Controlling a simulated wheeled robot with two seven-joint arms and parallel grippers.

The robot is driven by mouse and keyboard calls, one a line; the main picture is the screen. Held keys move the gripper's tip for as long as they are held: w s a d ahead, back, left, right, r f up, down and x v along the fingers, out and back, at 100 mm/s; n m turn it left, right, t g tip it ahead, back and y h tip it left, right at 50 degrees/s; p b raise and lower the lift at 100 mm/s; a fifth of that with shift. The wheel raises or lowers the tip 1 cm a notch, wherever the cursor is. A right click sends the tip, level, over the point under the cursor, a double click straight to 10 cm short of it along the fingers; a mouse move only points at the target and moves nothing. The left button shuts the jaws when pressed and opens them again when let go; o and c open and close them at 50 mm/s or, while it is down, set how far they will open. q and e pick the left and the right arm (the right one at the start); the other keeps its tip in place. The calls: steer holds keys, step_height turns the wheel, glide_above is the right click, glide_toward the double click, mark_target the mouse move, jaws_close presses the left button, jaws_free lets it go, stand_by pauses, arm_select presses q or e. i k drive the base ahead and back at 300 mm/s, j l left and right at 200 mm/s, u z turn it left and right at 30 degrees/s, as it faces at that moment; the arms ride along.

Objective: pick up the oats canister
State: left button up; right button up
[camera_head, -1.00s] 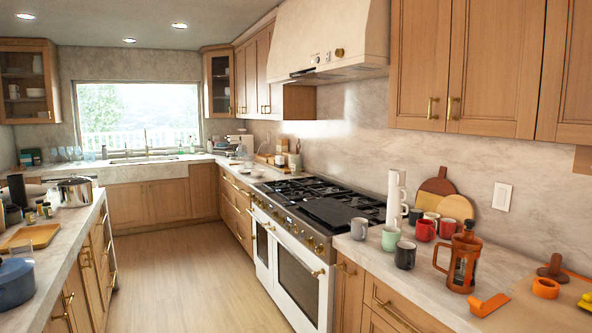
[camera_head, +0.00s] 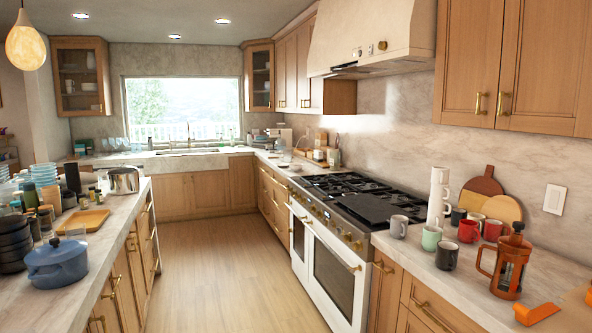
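I cannot make out an oats canister in this view. Small jars and containers (camera_head: 92,192) crowd the island countertop (camera_head: 98,222) at the left, too small to read any label. A tall dark cylinder (camera_head: 72,177) stands among them. Neither of my grippers is in view.
A blue pot (camera_head: 57,262), dark stacked bowls (camera_head: 12,243), a wooden tray (camera_head: 84,221) and a steel pot (camera_head: 124,180) stand on the island. Mugs (camera_head: 468,231) and an orange French press (camera_head: 511,262) stand on the right counter. The wooden floor (camera_head: 212,275) between is clear.

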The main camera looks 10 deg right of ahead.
mark_target(334, 157)
steer(key=i+u, duration=0.2)
steer(key=i, duration=2.25)
steer(key=i+j, duration=0.1)
steer(key=i, duration=1.7)
